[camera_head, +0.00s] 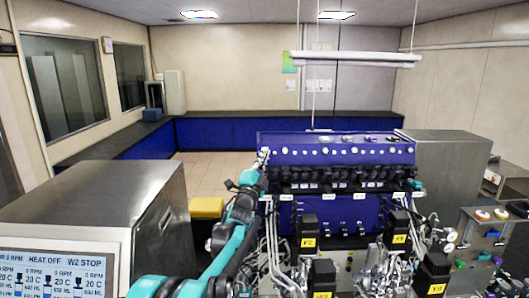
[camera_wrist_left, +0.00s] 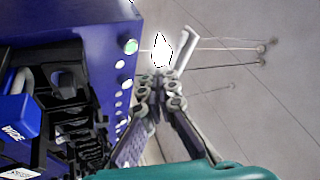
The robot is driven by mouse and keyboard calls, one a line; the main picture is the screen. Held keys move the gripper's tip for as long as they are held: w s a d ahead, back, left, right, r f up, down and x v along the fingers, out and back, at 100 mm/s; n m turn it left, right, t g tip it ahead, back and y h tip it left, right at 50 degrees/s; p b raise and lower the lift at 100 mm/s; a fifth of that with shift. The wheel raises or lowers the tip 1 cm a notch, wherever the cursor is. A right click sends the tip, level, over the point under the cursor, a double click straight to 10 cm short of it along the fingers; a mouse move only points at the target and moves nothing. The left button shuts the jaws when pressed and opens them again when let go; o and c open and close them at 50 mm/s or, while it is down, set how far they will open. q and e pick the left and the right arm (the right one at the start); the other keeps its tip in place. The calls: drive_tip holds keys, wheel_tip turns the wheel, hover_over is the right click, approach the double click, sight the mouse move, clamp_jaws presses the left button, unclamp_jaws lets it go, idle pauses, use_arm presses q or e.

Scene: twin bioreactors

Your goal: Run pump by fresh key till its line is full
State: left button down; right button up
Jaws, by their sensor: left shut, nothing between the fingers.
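The blue pump console (camera_head: 290,141) stands mid-view with a row of round white keys on its sloped face. My left gripper (camera_head: 264,154) is at the console's left end, shut and empty. In the left wrist view its fingertips (camera_wrist_left: 160,76) point at the panel's end, close to the row of keys; whether they touch is unclear. One key there, a green one (camera_wrist_left: 131,46), is beside them. Black pump heads (camera_head: 340,177) line the console below the keys; one blue head (camera_wrist_left: 14,122) reads "WIDE". I cannot read which key is the fresh one. The line's fill is not visible.
A screen (camera_head: 50,270) at lower left reads "HEAT OFF", "W2 STOP" and 0 RPM. Black boxes with yellow labels (camera_head: 309,243) and tangled tubing stand before the console. Steel cabinets (camera_head: 90,190) flank it. A yellow box (camera_head: 206,207) is left of my arm.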

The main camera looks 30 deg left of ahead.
use_arm(q)
drive_tip(key=shift+s+d+r, duration=0.25)
drive_tip(key=shift+s+d, duration=0.25)
drive_tip(key=shift+s, duration=0.25)
drive_tip(key=shift+w+a+f+b, duration=0.25)
drive_tip(key=shift+w+a, duration=0.15)
drive_tip(key=shift+w, duration=0.25)
drive_tip(key=shift+w+a+f+b, duration=0.2)
drive_tip(key=shift+w+a, duration=0.2)
drive_tip(key=shift+w, duration=0.3)
drive_tip(key=shift+w+a, duration=0.1)
